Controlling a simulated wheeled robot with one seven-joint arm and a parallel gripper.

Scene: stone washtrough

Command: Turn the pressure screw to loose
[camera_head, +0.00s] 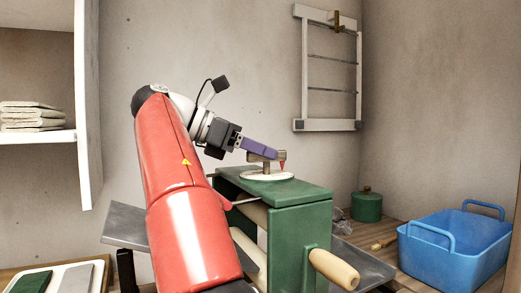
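The pressure screw (262,157) is a small grey metal handle on top of the green wringer (300,222). It stands over a round pale dial plate (266,175). A small red pointer (282,165) shows at its right side. My gripper (268,151) reaches in from the left, with its purple fingers right at the handle. The fingers overlap the handle's upper part in this view. I cannot tell whether they are closed on it or only beside it. Any marks on the dial are too small to read.
A wooden crank grip (334,269) sticks out at the wringer's front. A blue tub (455,250) and a green lidded pot (366,206) stand on the wooden counter at right. A white rack (329,125) hangs on the wall. A white shelf (40,136) holds folded cloths at left.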

